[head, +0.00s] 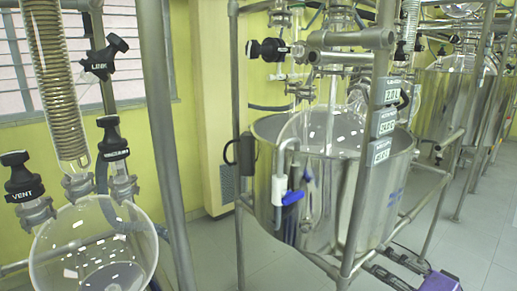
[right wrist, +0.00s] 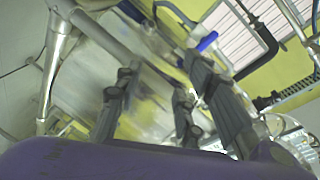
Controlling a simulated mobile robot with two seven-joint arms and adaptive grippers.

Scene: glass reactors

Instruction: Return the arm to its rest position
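My right gripper (head: 382,272) is at the bottom right of the head view, low in front of the steel reactor frame, with my purple wrist behind it. In the right wrist view its dark fingers (right wrist: 160,85) are spread apart, with nothing seen held between them. The background there is tilted and partly blurred. My left gripper is in neither view.
A steel vessel (head: 270,130) stands inside a pipe frame (head: 365,170) close to my right gripper. A blue valve handle (head: 292,197) sits on its front. A glass reactor (head: 95,250) is at left. Open floor (head: 480,240) lies at right.

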